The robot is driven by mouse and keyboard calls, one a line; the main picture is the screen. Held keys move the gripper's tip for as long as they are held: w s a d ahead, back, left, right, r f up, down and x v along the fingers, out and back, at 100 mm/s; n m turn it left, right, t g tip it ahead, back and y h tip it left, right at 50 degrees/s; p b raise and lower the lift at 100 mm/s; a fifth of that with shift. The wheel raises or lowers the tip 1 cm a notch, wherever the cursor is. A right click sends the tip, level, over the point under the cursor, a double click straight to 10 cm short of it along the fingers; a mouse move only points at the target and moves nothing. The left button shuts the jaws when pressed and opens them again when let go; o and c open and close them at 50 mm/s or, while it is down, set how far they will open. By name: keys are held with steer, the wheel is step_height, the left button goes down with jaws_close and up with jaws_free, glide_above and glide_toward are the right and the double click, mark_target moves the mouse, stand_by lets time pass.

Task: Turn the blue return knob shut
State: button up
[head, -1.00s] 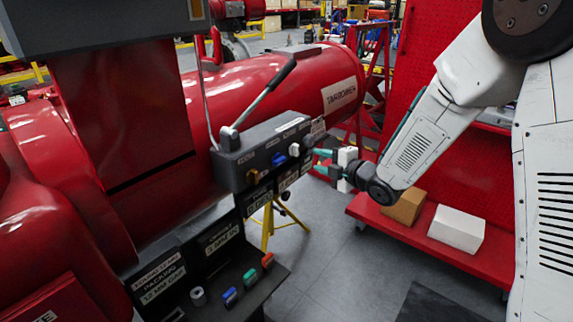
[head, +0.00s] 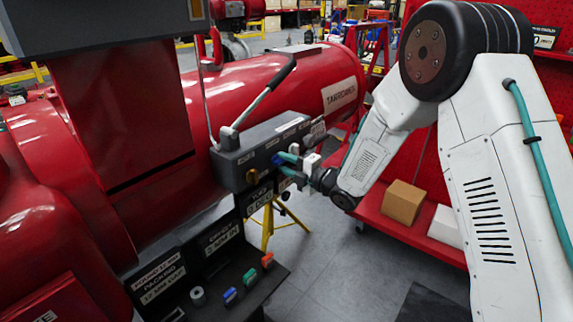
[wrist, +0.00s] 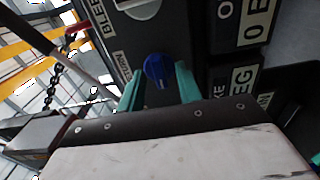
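The blue return knob (wrist: 159,70) sits on the front of a dark grey valve box (head: 232,160). In the wrist view it lies between the tips of my two teal fingers. My gripper (wrist: 160,88) is open, with one finger on each side of the knob, and a gap seems to show beside it. In the head view the knob (head: 277,160) is partly hidden by my gripper (head: 285,164), which reaches in from the right. I cannot tell whether a finger touches the knob. A brass knob (head: 252,176) is to its left on the same face.
A long lever (head: 266,91) rises from the box top. A red tank (head: 290,90) lies behind. A dark tray with small coloured parts (head: 249,277) stands below. A red shelf with a cardboard box (head: 403,201) is at the right.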

jaws_close()
steer(key=shift+m, duration=0.3)
steer(key=m, duration=1.2)
steer(key=shift+m, duration=2.4)
